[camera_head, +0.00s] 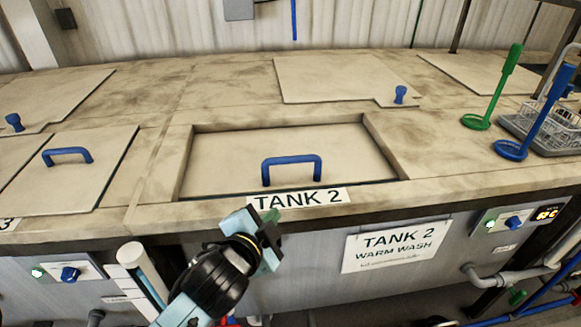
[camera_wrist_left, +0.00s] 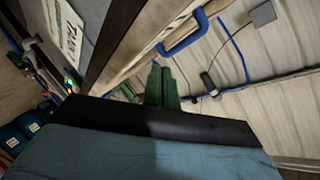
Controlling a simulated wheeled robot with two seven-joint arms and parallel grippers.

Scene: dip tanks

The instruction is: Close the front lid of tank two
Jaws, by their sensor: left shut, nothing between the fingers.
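I cannot tell whether the lid sits fully down. The handle also shows in the left wrist view (camera_wrist_left: 184,38). My left gripper (camera_head: 268,216), with green fingertips, is in front of the tank's front edge, below and left of the handle and apart from it. Its fingers (camera_wrist_left: 163,86) are together and empty. My right gripper is not in view.
A rear panel with a blue knob (camera_head: 400,94) lies behind. Green (camera_head: 492,90) and blue (camera_head: 537,112) long-handled tools and a wire basket (camera_head: 555,125) stand at right. A neighbouring lid with a blue handle (camera_head: 67,154) lies at left. A TANK 2 WARM WASH sign (camera_head: 396,246) hangs in front.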

